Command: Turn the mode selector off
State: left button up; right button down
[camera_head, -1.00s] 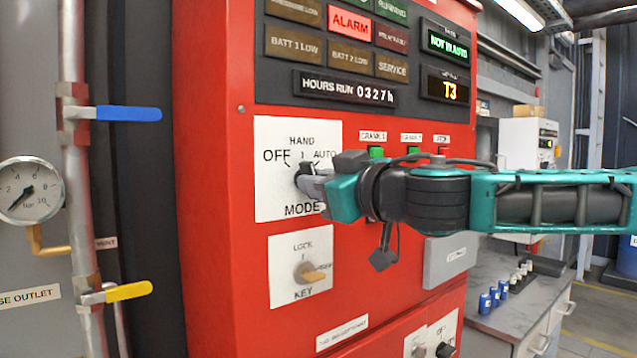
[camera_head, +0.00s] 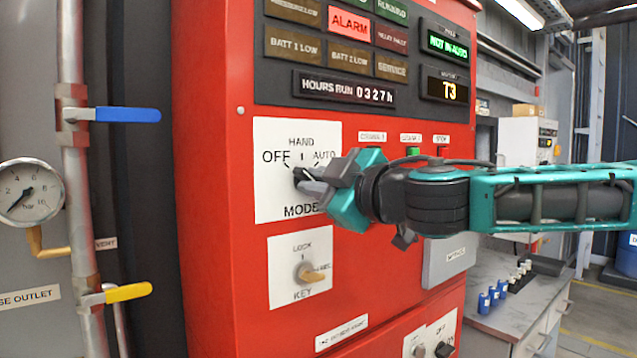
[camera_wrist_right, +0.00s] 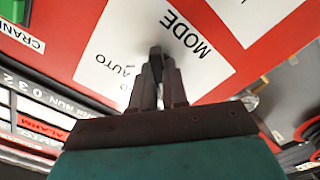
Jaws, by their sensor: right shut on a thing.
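The mode selector is a black knob (camera_head: 301,174) on a white plate (camera_head: 277,207) marked OFF, HAND, AUTO and MODE, on the front of the red cabinet. In the head view the knob is tilted, its upper end leaning left toward OFF. My right gripper (camera_head: 312,180) comes in from the right and is shut on the knob. In the right wrist view the fingers (camera_wrist_right: 160,82) close on the dark knob (camera_wrist_right: 155,52), and the HAND and OFF marks are mostly hidden. My left gripper is not in view.
An ALARM light (camera_head: 350,22) is lit red, and a display (camera_head: 449,43) reads NOT IN AUTO. Pipes with a blue lever (camera_head: 128,114) and a yellow lever (camera_head: 129,292) stand at left. A bench (camera_head: 500,316) is at right.

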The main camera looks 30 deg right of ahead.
jog(key=shift+r, duration=0.1)
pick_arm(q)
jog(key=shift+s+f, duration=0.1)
pick_arm(e)
jog(key=c, duration=1.1)
grip_release()
jog(key=shift+c, duration=0.2)
pick_arm(q)
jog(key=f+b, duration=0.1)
jog(key=b, duration=0.1)
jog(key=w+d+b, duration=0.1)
jog(key=b, duration=0.1)
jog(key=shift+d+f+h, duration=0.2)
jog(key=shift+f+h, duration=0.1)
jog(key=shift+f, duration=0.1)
pick_arm(e)
jog(key=s+d, duration=0.1)
jog(key=s, duration=1.1)
jog(key=shift+s, duration=0.4)
